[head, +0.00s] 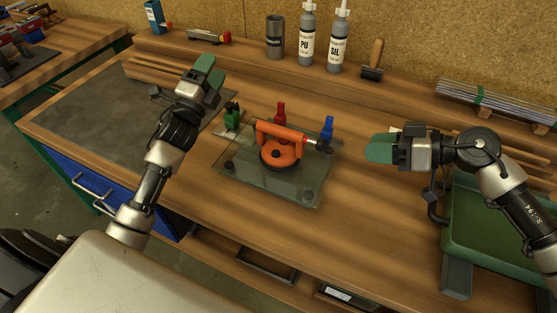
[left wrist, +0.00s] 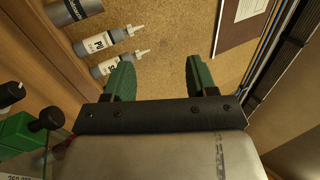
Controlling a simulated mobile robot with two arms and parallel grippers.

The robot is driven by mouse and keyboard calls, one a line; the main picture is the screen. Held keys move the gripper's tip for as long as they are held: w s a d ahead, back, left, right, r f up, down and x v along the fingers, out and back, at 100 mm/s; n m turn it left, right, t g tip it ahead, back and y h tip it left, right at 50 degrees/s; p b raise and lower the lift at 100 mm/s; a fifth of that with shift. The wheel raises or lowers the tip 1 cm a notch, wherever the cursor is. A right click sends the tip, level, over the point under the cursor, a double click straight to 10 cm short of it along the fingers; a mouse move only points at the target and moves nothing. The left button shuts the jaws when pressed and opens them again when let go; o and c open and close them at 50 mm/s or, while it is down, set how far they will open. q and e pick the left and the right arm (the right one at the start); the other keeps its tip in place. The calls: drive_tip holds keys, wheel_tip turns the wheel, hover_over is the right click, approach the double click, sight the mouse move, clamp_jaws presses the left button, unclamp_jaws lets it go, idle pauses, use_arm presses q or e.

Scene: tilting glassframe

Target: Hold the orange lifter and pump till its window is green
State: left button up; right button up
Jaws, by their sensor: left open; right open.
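The orange lifter (head: 281,152) stands on a sheet of glass (head: 300,189) in the middle of the bench. It has an orange handle bar on top, a round suction base, and a pale pump plunger at its right end. I cannot make out its window or the window's colour. My left gripper (head: 212,77) is open and empty, raised to the upper left of the lifter. Its green fingers also show apart in the left wrist view (left wrist: 157,75). My right gripper (head: 376,149) is open and empty, to the right of the lifter and apart from it.
Small green (head: 231,116), red (head: 280,112) and blue (head: 327,128) clamp-like pieces stand around the glass's far side. A grey can (head: 275,38), PU bottle (head: 307,38) and SIL bottle (head: 338,45) stand at the back. A green tray-like thing (head: 480,225) is at the right. A dark mat (head: 105,105) lies left.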

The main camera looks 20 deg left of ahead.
use_arm(q)
drive_tip(key=d+r+n+g, duration=0.1)
drive_tip(key=d+n+g, duration=0.15)
drive_tip(key=d, duration=1.25)
drive_tip(key=n, duration=0.2)
hover_over(277, 135)
drive_tip(key=w+d, duration=0.2)
drive_tip(key=d, duration=0.1)
drive_tip(key=shift+a+g, duration=0.1)
drive_tip(key=shift+g, duration=0.25)
drive_tip(key=s+f+g+y, duration=0.1)
drive_tip(key=s+f+y, duration=0.1)
drive_tip(key=s, duration=0.1)
drive_tip(key=s+d+f+g+y, duration=0.1)
drive_tip(key=s+f+g+y, duration=0.1)
drive_tip(key=s+f+y, duration=0.1)
drive_tip(key=s+f+n+g+y, duration=0.1)
drive_tip(key=s+f+g+y, duration=0.1)
drive_tip(key=s, duration=0.2)
drive_tip(key=shift+s+d+f+y, duration=0.15)
drive_tip(key=shift+d+y, duration=0.05)
drive_tip(key=shift+y, duration=0.2)
drive_tip(key=shift+a+f, duration=0.1)
drive_tip(key=shift+a, duration=0.05)
drive_tip(key=x, duration=1)
drive_tip(key=shift+w+a+f, duration=0.15)
drive_tip(key=shift+w+a, duration=0.05)
drive_tip(key=shift+w, duration=0.05)
drive_tip(key=shift+c, duration=0.5)
